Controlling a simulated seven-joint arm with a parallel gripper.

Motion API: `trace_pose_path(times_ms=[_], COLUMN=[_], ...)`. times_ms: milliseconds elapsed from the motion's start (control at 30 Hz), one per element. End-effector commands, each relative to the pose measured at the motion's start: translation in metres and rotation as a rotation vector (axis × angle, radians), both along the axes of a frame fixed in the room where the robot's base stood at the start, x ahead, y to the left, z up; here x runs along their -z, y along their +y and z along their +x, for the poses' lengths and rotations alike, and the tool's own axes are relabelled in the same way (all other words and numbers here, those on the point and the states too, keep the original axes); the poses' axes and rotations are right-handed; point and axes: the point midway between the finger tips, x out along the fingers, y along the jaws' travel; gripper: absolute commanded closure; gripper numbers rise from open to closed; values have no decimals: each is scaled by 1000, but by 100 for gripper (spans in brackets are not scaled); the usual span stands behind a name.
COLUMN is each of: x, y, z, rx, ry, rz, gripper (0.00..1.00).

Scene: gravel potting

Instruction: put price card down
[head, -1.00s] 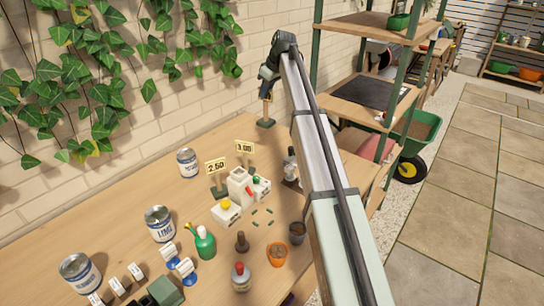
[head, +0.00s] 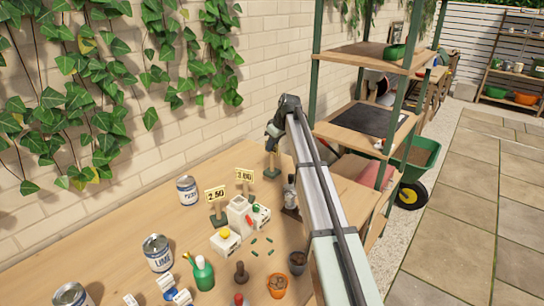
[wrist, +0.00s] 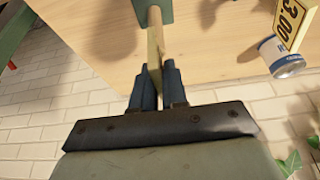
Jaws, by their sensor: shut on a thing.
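My gripper (wrist: 158,78) is shut on the wooden stick of a price card (wrist: 156,45). Its green base (wrist: 153,10) points away from my fingers in the wrist view. In the head view the base (head: 271,172) hangs under my gripper (head: 272,134), over the far back part of the bench. I cannot tell whether the base touches the wood. The card's face is hidden. Two other price cards stand upright to the left, one marked 2.50 (head: 215,194) and one marked 3.00 (head: 244,175); the latter also shows in the wrist view (wrist: 290,20).
The bench (head: 120,220) runs along a brick wall. A white scale-like device (head: 239,213), a dark bottle (head: 291,192), cans (head: 187,190), a green spray bottle (head: 203,272) and pots (head: 277,285) stand on it. A shelf rack (head: 365,121) stands to the right.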

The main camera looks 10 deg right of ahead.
Motion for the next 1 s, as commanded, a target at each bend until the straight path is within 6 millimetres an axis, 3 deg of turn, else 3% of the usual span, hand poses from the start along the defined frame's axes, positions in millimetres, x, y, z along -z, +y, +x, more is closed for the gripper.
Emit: trace_pose_path(times_ms=[400,800,833,1000], x=[39,44,44,44], y=[0,0,0,0], z=[0,0,0,0], rx=[1,0,0,0], ry=[0,-1,-1,-1], rz=[1,0,0,0], gripper=[100,100,86,70])
